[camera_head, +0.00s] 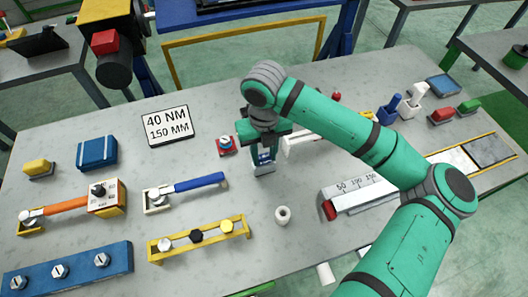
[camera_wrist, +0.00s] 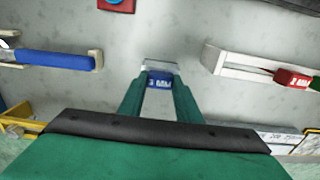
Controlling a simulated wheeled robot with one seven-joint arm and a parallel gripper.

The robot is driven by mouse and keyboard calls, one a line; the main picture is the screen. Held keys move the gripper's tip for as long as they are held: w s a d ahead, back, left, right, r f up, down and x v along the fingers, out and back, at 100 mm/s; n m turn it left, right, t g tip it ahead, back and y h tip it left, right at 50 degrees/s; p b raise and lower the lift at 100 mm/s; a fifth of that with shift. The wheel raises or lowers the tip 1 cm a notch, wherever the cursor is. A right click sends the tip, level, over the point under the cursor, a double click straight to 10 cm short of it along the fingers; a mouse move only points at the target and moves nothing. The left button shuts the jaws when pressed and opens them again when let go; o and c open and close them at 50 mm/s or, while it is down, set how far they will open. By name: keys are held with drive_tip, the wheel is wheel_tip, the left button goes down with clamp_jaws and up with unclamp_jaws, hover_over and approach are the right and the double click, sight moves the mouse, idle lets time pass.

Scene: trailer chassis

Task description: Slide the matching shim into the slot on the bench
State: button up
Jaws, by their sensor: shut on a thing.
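My gripper (camera_head: 264,150) is over the middle of the bench (camera_head: 225,190), pointing down. It is shut on a small grey metal shim (camera_head: 264,170) with a blue label. In the wrist view the shim (camera_wrist: 160,70) sits between the fingertips (camera_wrist: 158,85); its label ends in "MM", and the digit is not clear. The shim hangs upright, close to the bench top; whether it touches cannot be told. A white rail-like fixture with a red block (camera_wrist: 292,78) lies to the right, partly behind my arm in the head view. I cannot make out the slot for certain.
A red block with a round dial (camera_head: 226,145) is just left of my gripper. A scale-marked tool (camera_head: 350,190) is at right. A "40 NM 150 MM" sign (camera_head: 167,126) stands behind.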

drive_tip(key=shift+f, duration=0.2)
idle(0.3)
drive_tip(key=o, duration=1.7)
drive_tip(key=shift+r, duration=0.1)
drive_tip(key=shift+r, duration=3.4)
